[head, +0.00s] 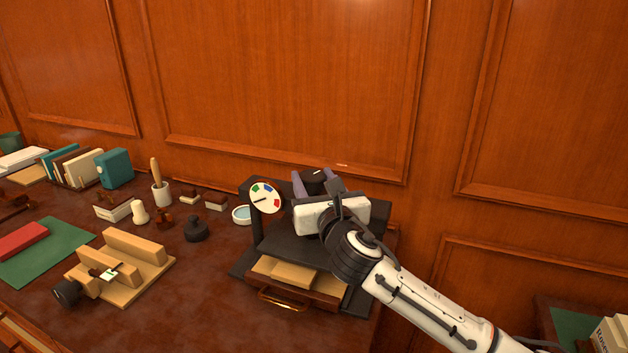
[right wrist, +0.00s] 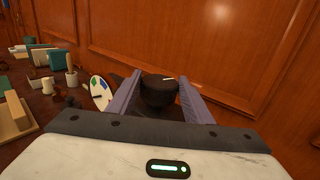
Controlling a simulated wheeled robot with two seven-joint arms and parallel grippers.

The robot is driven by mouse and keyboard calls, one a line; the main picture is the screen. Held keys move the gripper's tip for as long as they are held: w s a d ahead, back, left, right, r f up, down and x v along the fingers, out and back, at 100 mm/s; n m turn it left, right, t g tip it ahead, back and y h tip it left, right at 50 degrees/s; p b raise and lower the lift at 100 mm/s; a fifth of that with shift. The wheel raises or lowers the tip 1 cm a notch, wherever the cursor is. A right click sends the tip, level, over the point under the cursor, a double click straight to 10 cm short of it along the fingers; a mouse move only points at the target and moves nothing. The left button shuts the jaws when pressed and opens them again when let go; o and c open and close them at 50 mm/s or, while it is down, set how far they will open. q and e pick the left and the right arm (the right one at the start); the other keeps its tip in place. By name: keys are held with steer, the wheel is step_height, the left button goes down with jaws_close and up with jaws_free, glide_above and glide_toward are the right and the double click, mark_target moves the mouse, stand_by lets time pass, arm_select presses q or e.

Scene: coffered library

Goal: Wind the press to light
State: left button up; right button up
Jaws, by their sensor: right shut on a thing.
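The black press (head: 290,242) stands on the desk. Its round white dial (head: 267,198) has green, blue and red patches and a dark needle that seems to point left of them; the dial also shows edge-on in the right wrist view (right wrist: 101,93). The dark knob (head: 314,183) on top carries a white mark and shows clearly in the right wrist view (right wrist: 158,92). My right gripper (head: 315,177) is shut on the knob, one purple finger on each side. Its body and arm hide part of the press. My left gripper is not in view.
A tan block (head: 294,275) lies in the open-topped tray with a brass handle (head: 283,301) at the press's foot. Wall panelling rises close behind.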

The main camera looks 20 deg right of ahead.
steer(key=shift+a+m+h, duration=0.15)
steer(key=shift+m+h, duration=0.15)
steer(key=shift+h, duration=0.2)
steer(key=shift+a+m+h, duration=0.15)
steer(key=shift+m+h, duration=0.45)
steer(key=shift+h, duration=0.3)
steer(key=m+h, duration=0.1)
steer(key=m+g+h, duration=0.1)
steer(key=h, duration=0.1)
steer(key=m+g+h, duration=0.1)
steer(key=h, duration=0.1)
steer(key=shift+w+a, duration=0.15)
steer(key=shift+a, duration=0.15)
steer(key=shift+a+f+m+g+h, duration=0.1)
steer(key=shift+m+g+h, duration=0.7)
steer(key=shift+m+h, duration=0.35)
steer(key=shift+w+m+g+h+b, duration=0.15)
steer(key=shift+m+g+h+b, duration=0.45)
steer(key=shift+h, duration=0.15)
steer(key=shift+w+m+g+h+b, duration=0.1)
steer(key=shift+m+g+h+b, duration=0.95)
steer(key=shift+g+h, duration=0.2)
steer(key=shift+a, duration=0.1)
